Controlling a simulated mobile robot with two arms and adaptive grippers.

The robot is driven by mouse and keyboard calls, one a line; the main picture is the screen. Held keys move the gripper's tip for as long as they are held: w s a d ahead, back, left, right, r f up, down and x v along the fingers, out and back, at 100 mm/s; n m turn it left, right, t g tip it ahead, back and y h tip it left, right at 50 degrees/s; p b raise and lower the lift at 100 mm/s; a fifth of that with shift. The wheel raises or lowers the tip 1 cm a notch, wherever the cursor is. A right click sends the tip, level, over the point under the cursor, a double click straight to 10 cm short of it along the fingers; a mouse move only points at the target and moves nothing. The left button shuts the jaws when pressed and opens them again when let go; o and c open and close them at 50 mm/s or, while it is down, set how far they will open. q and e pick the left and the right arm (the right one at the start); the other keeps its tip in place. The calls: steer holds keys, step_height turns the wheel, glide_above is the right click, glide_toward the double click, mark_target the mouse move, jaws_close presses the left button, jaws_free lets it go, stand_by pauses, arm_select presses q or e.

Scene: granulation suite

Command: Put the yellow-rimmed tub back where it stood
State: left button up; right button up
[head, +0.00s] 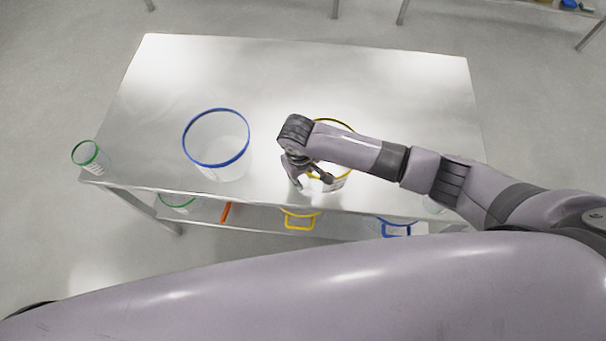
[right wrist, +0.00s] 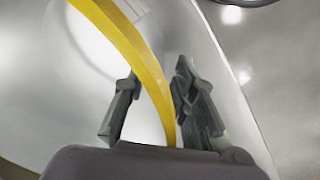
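The yellow-rimmed tub (head: 338,184) is a clear container on the steel table, toward its front edge right of centre. My right arm covers much of it in the head view. My right gripper (head: 309,184) is at the tub's near left side, fingers apart. In the right wrist view the yellow rim (right wrist: 146,72) passes between the two spread fingers of my right gripper (right wrist: 157,76), with a gap visible beside it. I cannot tell whether either finger touches the wall. My left gripper is not in view.
A larger blue-rimmed tub (head: 217,164) stands left on the table (head: 400,90). A small green-rimmed beaker (head: 87,154) is at the front left corner. Below, a shelf holds containers with yellow (head: 300,223), blue (head: 396,230) and green (head: 177,203) parts. The table's back is clear.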

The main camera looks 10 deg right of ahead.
step_height(320, 180, up, 12)
steer(key=shift+a+r+b, duration=0.15)
steer(key=shift+a+b, duration=0.15)
steer(key=shift+a, duration=0.05)
steer(key=shift+s, duration=0.15)
stand_by(0.6)
